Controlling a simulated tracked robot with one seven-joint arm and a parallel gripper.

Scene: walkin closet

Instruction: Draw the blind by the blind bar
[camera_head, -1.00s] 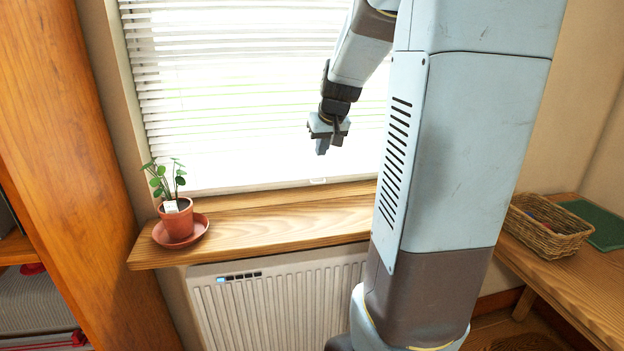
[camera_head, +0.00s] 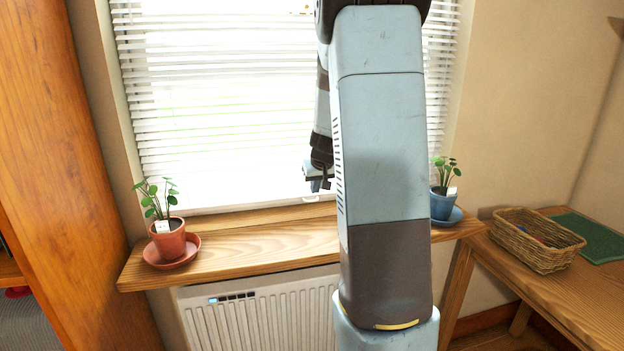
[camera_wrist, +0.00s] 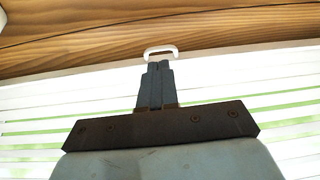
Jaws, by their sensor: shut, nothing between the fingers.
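The white slatted blind (camera_head: 220,110) hangs over the window. Its pale bottom bar (camera_head: 250,207) is just above the wooden sill, partly hidden behind my arm. A small white loop handle (camera_wrist: 161,50) on the bar shows in the wrist view, right at my fingertips. My gripper (camera_wrist: 158,66) is shut and empty, with its tips at or just short of the loop; I cannot tell whether they touch. In the head view my gripper (camera_head: 317,186) is low in front of the blind, partly hidden by my arm, near the handle (camera_head: 312,198).
A wooden sill (camera_head: 270,243) runs below the blind, above a white radiator (camera_head: 270,315). A terracotta potted plant (camera_head: 168,238) stands at its left end and a blue potted plant (camera_head: 444,203) at its right. A wicker basket (camera_head: 535,240) sits on the right bench.

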